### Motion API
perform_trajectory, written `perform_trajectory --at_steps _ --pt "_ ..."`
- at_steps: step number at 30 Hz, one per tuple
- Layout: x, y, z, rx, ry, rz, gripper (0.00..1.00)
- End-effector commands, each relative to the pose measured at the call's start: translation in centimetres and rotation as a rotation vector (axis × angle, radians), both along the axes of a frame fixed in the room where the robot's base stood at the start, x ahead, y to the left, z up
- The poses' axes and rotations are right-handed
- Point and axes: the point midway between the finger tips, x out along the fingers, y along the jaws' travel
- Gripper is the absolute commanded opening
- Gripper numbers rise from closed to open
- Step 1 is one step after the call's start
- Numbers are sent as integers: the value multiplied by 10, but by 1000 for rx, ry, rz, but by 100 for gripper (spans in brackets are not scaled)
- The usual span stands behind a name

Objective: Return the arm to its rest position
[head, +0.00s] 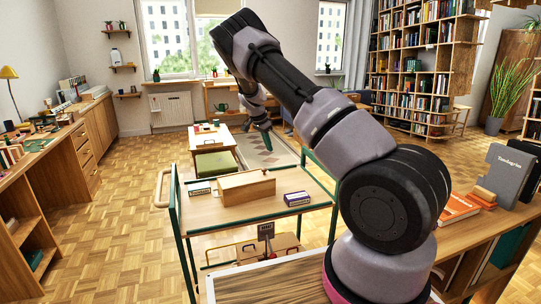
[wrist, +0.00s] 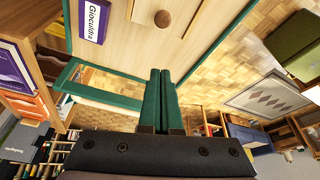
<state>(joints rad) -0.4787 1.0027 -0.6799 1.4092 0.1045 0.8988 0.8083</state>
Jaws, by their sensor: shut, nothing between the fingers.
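My arm rises from the lower right of the head view, bends over at the top and reaches forward. My gripper (head: 266,140) points down beyond the far edge of the trolley (head: 297,224). In the wrist view my gripper (wrist: 160,72) shows two green fingers pressed together with nothing between them. The trolley's green frame (wrist: 222,42) lies just past the fingers there. My gripper touches nothing that I can see.
On the trolley stand a wooden box (head: 246,188) and a purple box (head: 297,199), also in the wrist view (wrist: 94,20). A desk (head: 75,150) lines the left. A sideboard with a grey binder (head: 506,174) stands right. Parquet floor (head: 130,225) is clear at left.

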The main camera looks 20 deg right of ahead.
Motion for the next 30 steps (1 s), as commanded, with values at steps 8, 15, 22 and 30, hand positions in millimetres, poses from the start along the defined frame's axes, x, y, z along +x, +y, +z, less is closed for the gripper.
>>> perform_trajectory --at_steps 8,15,22,30 --pt "-14 -2 42 58 -11 5 0" --pt "-66 -4 134 222 -49 77 0" --pt "-135 1 217 339 -113 208 0" --pt "-233 15 295 392 -216 413 0"
